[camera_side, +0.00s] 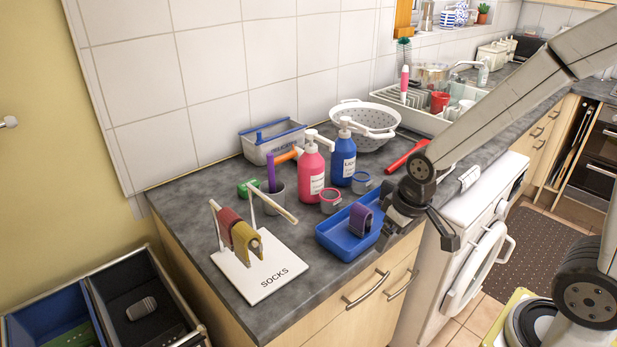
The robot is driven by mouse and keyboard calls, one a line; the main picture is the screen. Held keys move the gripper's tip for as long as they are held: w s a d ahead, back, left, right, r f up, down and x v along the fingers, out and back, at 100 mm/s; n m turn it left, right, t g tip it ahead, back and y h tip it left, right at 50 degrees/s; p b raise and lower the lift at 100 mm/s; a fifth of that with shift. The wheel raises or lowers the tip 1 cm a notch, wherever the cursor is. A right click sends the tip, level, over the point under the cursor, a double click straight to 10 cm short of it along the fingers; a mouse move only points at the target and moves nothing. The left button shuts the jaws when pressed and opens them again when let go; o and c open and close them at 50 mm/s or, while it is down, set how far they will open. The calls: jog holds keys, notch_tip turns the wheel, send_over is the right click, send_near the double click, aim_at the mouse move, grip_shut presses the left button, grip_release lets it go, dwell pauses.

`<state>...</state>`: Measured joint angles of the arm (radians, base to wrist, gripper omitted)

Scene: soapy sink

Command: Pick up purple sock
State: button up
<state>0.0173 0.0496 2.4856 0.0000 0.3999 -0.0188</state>
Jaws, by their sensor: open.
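The purple sock (360,220) is folded over and stands in the blue tray (333,242) near the counter's front edge. My gripper (424,236) is to the right of the tray, apart from the sock. It is open with nothing seen between its fingers. Part of the tray's right end is close to or behind my gripper, and I cannot tell the exact gap.
Left of the tray, a white SOCKS stand (280,280) holds a red and a yellow sock. Behind are a pink bottle (311,170), a blue bottle (343,157), small pots and a white colander (362,138). A red-handled tool (405,156) lies at the right.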

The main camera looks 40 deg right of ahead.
aim_at(363, 207)
jog(key=w+d, duration=0.2)
jog(key=w, duration=0.2)
jog(key=w+d+g, duration=0.1)
jog(key=w+d, duration=0.1)
jog(key=w, duration=0.2)
jog(key=w+d+g, duration=0.1)
jog(key=w+d, duration=0.1)
jog(key=w, duration=0.2)
jog(key=shift+w+d+r, duration=0.1)
jog(key=shift+w+d, duration=0.2)
jog(key=shift+w, duration=0.1)
jog(key=shift+f, duration=1.3)
jog(key=shift+w+f, duration=0.1)
jog(key=shift+f, duration=2.5)
grip_shut()
jog(key=shift+r, duration=0.15)
